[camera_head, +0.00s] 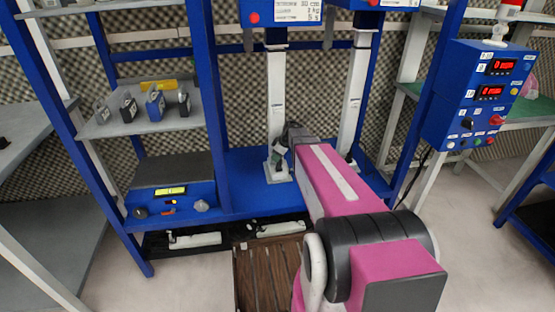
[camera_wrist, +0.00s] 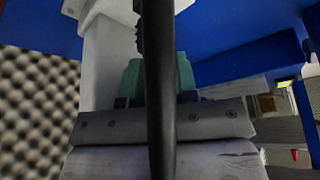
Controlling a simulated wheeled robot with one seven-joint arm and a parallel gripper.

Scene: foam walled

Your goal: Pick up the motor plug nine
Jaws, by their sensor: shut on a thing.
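My gripper (camera_head: 281,152) is at the end of my pink arm, in front of the left white upright (camera_head: 277,100) of the blue bench. In the wrist view, its greenish fingers (camera_wrist: 158,75) show on both sides of a long black ridged piece (camera_wrist: 157,90). I take this piece to be the motor plug nine with its cable; no number is readable. The gripper is shut on it. The piece runs from top to bottom of the wrist view and hides the exact contact. In the head view the held piece is too small to make out.
A blue control box (camera_head: 482,95) with red displays is at right. A brown slatted crate (camera_head: 243,285) is on the floor. Blue posts flank the bench.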

